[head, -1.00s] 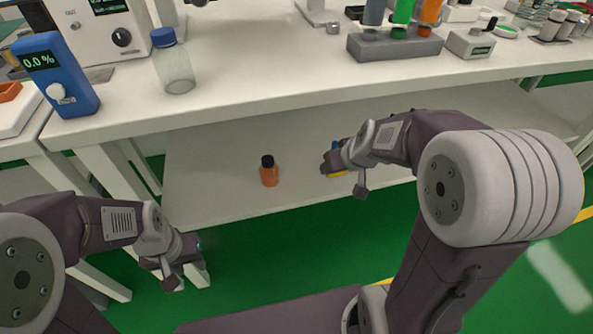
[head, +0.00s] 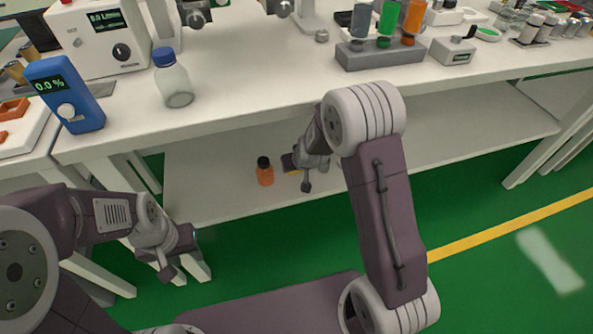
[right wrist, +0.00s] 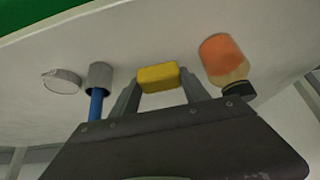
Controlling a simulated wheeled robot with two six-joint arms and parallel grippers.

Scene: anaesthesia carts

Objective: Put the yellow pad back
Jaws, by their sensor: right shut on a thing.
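The yellow pad (right wrist: 158,76) is between the two fingertips of my right gripper (right wrist: 160,88) in the right wrist view, and the gripper is shut on it. In the head view my right gripper (head: 288,162) is over the lower shelf, just right of the orange bottle, and only a sliver of the pad (head: 294,171) shows under it. I cannot tell whether the pad touches the shelf. My left gripper (head: 190,240) hangs in front of the bench at the lower left. Its fingers are too unclear to tell open from shut.
The orange bottle (head: 265,172) with a black cap stands on the lower shelf (head: 215,190), close to my right gripper. A blue item with a grey end (right wrist: 98,85) and a pale round disc (right wrist: 62,79) show in the wrist view. The shelf's right part is clear.

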